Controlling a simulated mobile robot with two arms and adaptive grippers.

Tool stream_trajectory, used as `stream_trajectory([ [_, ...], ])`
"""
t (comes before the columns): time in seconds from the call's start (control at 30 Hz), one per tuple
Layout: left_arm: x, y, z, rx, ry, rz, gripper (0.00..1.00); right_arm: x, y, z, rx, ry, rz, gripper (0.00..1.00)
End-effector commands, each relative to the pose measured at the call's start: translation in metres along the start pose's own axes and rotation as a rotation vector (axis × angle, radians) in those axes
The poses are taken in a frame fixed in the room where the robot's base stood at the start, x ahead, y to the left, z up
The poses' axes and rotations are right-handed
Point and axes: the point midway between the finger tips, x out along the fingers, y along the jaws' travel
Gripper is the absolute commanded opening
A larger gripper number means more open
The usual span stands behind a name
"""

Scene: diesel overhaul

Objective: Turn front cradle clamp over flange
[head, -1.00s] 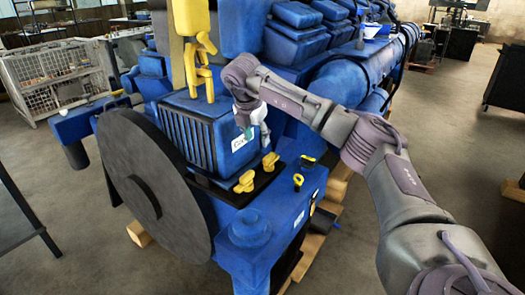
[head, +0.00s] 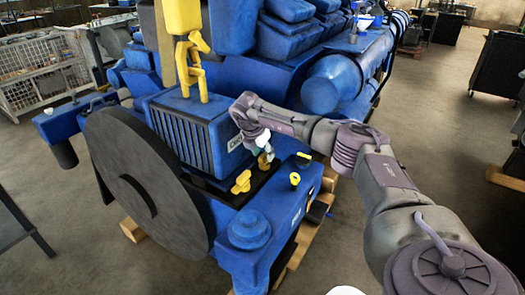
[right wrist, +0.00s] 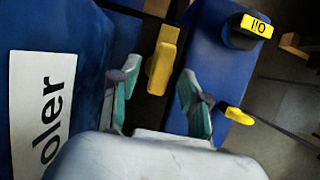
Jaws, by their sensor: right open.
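Two yellow clamps sit on the black cradle rail beside the blue cooler block in the head view: a nearer one (head: 241,182) and a farther one (head: 264,164). My right gripper (head: 265,152) is at the farther clamp, partly covering it. In the right wrist view this clamp (right wrist: 162,60) shows upright in the gap between the teal-padded fingertips of my gripper (right wrist: 158,95). The fingers are open, with visible room on both sides, and none clearly touches it. I cannot make out the flange edge under the clamp. My left gripper is out of view.
A black-and-yellow oil cap (right wrist: 250,32) and a yellow handle (right wrist: 238,116) stand close to the right finger. The cooler (head: 185,135) stands close on the other side. A yellow hook (head: 190,62) hangs above it. A large dark disc (head: 140,185) fills the front left.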

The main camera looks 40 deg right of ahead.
Motion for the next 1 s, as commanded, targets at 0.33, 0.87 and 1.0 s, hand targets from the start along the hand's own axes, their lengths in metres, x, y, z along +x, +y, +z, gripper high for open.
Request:
stream_trajectory([
  [0.33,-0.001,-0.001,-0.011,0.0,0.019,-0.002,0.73,0.006,0.0,-0.001,-0.002,0.0,0.001,0.46],
  [0.87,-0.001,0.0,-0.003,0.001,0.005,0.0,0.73,0.005,0.0,0.0,-0.007,0.0,0.003,0.0],
  [1.0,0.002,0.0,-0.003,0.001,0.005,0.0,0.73,0.006,-0.001,0.0,-0.033,0.0,0.014,0.0],
])
